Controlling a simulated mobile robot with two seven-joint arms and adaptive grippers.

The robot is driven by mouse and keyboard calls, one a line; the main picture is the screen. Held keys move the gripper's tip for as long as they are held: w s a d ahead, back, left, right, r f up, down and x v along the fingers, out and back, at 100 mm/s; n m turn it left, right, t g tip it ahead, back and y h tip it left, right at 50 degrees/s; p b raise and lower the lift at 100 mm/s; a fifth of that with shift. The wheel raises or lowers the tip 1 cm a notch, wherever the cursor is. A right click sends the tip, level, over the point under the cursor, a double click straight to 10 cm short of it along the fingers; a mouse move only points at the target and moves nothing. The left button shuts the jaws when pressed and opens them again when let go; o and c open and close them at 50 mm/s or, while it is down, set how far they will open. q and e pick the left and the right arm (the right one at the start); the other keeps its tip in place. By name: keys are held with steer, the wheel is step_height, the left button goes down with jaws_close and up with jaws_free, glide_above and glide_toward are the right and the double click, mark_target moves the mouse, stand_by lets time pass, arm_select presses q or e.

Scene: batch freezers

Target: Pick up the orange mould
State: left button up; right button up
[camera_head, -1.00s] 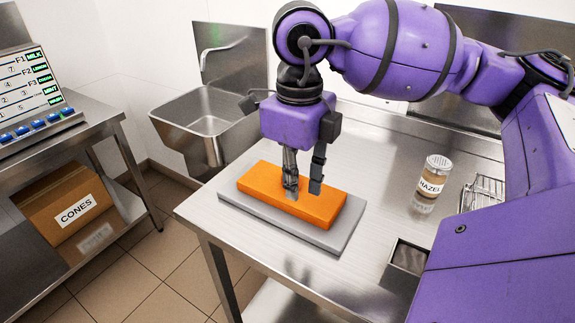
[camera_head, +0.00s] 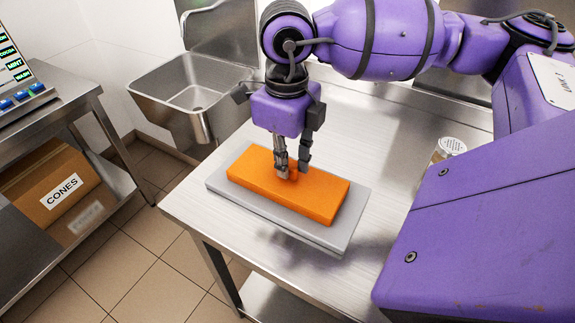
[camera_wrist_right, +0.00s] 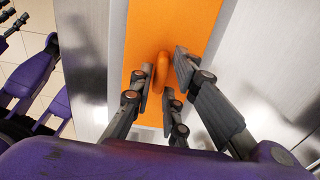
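The orange mould (camera_head: 317,191) is a flat block lying on a grey slab (camera_head: 340,237) on the steel table. It has a small upright orange knob, seen in the right wrist view (camera_wrist_right: 162,72). My right gripper (camera_head: 292,170) points down at the mould's top, its fingers on either side of the knob. In the wrist view the fingers (camera_wrist_right: 165,72) are apart, with a gap between the knob and the right-hand finger. Contact on the left-hand side is unclear. Dark finger-like parts, apparently my left gripper (camera_wrist_right: 12,22), are cut off at the wrist view's upper left.
A steel sink (camera_head: 195,95) stands behind the table. A jar (camera_head: 447,149) stands at the right, partly hidden by my arm. A shelf unit on the left holds a box marked CONES (camera_head: 52,185). Bare tabletop (camera_head: 195,200) lies around the slab.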

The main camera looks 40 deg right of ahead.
steer(key=shift+f, duration=0.75)
jaws_close()
arm_select(q)
steer(key=shift+w+d+r, duration=0.1)
steer(key=shift+w, duration=0.1)
arm_select(e)
steer(key=shift+r, duration=0.1)
steer(key=shift+w+r, duration=0.2)
steer(key=shift+r, duration=0.4)
arm_select(q)
steer(key=shift+s+d+f+b, duration=0.15)
steer(key=shift+f+b, duration=1.2)
steer(key=shift+b, duration=0.2)
steer(key=shift+s+d+f+b, duration=0.15)
steer(key=shift+f+b, duration=1.2)
steer(key=shift+b, duration=0.15)
arm_select(e)
steer(key=s+a+r, duration=0.3)
steer(key=s+r, duration=0.3)
steer(key=s+a+r, duration=0.3)
steer(key=s+r, duration=0.2)
steer(key=s, duration=0.1)
steer(key=shift+s+a+r, duration=0.25)
steer(key=shift+s+r, duration=0.1)
